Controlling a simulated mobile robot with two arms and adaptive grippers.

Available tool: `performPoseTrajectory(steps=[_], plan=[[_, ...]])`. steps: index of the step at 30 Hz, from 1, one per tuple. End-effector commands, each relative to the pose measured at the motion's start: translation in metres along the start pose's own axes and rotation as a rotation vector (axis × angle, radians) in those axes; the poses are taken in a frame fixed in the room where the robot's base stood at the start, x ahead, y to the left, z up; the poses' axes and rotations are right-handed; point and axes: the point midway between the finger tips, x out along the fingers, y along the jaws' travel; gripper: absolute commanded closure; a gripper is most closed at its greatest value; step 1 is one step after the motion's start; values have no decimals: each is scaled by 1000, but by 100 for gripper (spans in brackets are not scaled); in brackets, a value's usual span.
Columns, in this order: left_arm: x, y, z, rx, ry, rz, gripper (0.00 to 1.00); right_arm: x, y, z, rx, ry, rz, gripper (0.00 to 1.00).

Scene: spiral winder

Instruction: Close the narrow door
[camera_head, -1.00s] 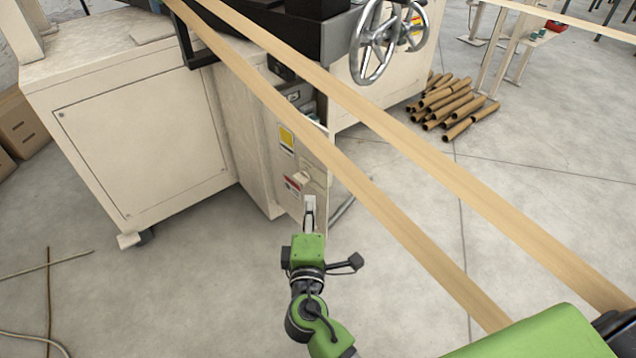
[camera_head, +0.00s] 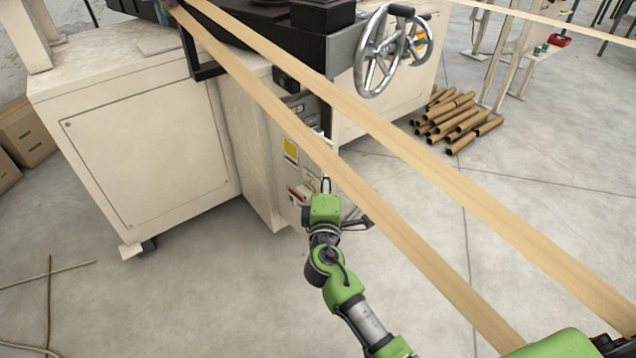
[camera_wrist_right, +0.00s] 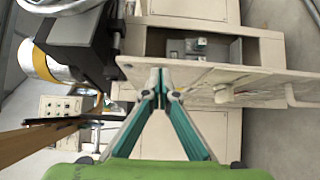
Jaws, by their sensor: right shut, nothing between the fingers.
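The narrow door (camera_head: 291,152) is a beige panel with a yellow label, a red-and-white label and a beige latch, on the machine cabinet in the head view. In the right wrist view the door (camera_wrist_right: 260,82) is seen nearly edge-on, with an open compartment (camera_wrist_right: 200,48) behind it, so it stands ajar. My right gripper (camera_head: 326,184) is at the door's front, close to the latch. Its fingers (camera_wrist_right: 160,84) are shut and empty, with the tips at or near the door panel; contact is unclear. It hides the door's lower part in the head view. My left gripper is not in view.
Two long tan strips (camera_head: 420,170) run diagonally above the arm. A metal handwheel (camera_head: 375,55) sits on the machine. A wide cabinet panel (camera_head: 150,150) is at left. Cardboard tubes (camera_head: 455,118) lie on the floor at the back right. The floor in front is mostly clear.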

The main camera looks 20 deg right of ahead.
Motion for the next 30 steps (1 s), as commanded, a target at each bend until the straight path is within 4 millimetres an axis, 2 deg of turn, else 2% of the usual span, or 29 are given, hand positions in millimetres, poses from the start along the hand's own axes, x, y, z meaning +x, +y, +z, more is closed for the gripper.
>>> performPoseTrajectory(steps=[14, 19, 23, 30], plan=[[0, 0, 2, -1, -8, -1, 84, 4, 0, 4, 0, 3, 0, 100], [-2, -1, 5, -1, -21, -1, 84, 9, 0, 11, -2, 28, 1, 100], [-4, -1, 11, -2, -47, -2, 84, 20, 1, 24, -7, 78, 3, 100], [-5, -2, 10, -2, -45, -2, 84, 54, 1, 56, -10, 230, 4, 100]])
